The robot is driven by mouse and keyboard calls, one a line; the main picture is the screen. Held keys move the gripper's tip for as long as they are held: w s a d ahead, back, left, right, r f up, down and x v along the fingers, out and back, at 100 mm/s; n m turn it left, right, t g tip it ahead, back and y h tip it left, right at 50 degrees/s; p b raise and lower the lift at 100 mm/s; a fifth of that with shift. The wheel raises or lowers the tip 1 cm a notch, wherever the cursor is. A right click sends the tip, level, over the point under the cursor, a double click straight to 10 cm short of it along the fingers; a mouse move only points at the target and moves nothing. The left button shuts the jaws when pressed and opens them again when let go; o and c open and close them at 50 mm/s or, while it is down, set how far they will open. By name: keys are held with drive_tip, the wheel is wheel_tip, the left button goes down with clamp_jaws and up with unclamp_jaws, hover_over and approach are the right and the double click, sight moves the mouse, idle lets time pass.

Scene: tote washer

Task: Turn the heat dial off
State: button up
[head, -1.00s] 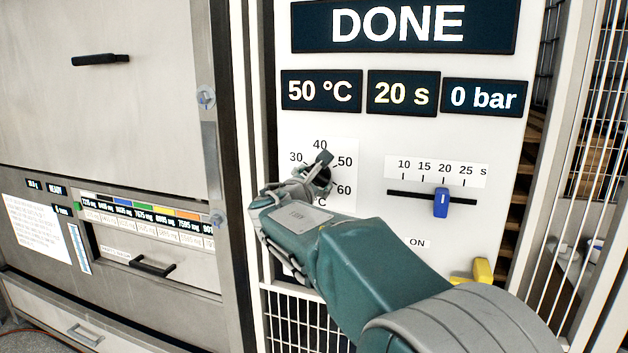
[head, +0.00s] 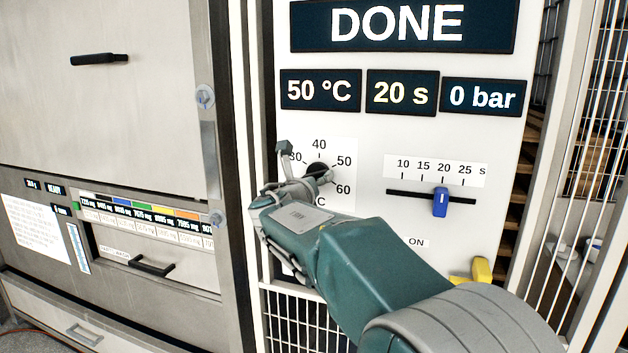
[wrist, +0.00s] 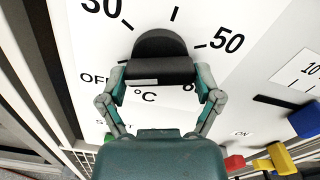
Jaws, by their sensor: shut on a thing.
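The heat dial (head: 318,169) is a black round knob on the white panel, ringed by marks for 30, 40, 50 and 60 °C. In the wrist view the dial (wrist: 158,43) shows a raised dark bar across it, and an OFF label sits at its lower left. My gripper (wrist: 160,74) is shut on this bar, one finger at each end. In the head view my gripper (head: 305,163) partly covers the dial's lower left. I cannot tell exactly which mark the dial points to. The temperature display (head: 320,91) reads 50 °C.
A blue slider (head: 440,202) sits on a time scale right of the dial. A yellow handle (head: 482,270) is lower right; the wrist view also shows a red part (wrist: 234,162). A metal cabinet (head: 120,120) stands left, wire mesh (head: 600,110) right.

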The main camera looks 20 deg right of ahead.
drive_tip(key=shift+f+n, duration=0.35)
drive_tip(key=shift+n, duration=0.55)
drive_tip(key=o, duration=0.9)
drive_tip(key=shift+w, duration=0.1)
drive_tip(key=shift+r, duration=0.1)
drive_tip(key=shift+a+r, duration=0.1)
drive_tip(key=v, duration=1.2)
